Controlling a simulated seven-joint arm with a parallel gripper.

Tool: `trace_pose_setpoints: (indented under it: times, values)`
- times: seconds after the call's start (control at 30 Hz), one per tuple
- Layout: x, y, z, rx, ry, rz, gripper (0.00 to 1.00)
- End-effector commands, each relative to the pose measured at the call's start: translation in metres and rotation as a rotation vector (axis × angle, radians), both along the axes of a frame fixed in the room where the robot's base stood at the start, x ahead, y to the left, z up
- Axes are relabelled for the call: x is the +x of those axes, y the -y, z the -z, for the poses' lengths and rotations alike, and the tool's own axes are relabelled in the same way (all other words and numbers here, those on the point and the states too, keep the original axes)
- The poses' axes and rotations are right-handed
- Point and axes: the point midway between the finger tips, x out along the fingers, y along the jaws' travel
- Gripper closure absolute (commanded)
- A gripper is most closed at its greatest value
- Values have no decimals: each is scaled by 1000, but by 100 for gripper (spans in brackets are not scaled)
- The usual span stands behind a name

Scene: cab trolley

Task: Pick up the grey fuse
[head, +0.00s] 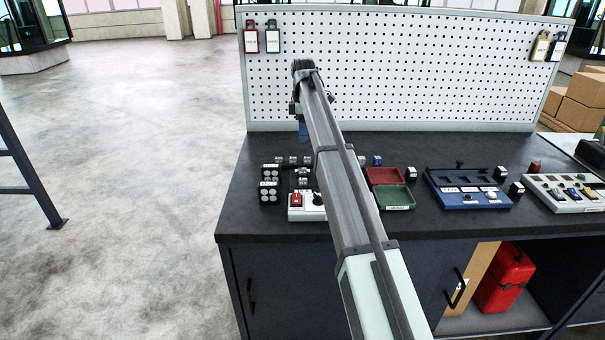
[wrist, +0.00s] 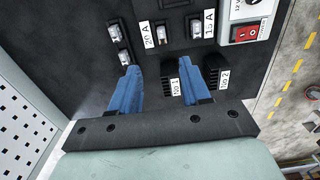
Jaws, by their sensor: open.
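Several small pale grey, clear-bodied pieces that look like fuses lie on the dark bench. In the wrist view, one fuse-like piece (wrist: 163,33) sits beside a "20 A" label and another (wrist: 196,28) beside a "15 A" label. Two more, an upper one (wrist: 114,34) and a lower one (wrist: 124,57), lie to the left. I cannot tell which is the grey fuse. My gripper (wrist: 158,70) is open and empty, its blue fingers pointing down above the bench. In the head view my gripper (head: 302,131) hangs over the bench's left part, partly hidden by my arm.
Ribbed black blocks "No 1" (wrist: 172,75) and "No 2" (wrist: 216,70) stand near the fingers. A switch box (head: 308,213) with a red rocker is close by. Red (head: 384,175) and green (head: 395,197) trays and a blue tray (head: 466,188) lie right. A pegboard (head: 420,70) rises behind.

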Motion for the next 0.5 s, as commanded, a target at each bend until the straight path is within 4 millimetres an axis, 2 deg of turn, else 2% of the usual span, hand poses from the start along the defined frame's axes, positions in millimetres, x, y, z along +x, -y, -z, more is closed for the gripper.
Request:
trace_pose_setpoints:
  times: [0.17, 0.5]
  values:
    - [-1, 1, 15, -1, -2, 0, 53]
    - [-2, 0, 71, 0, -2, 0, 53]
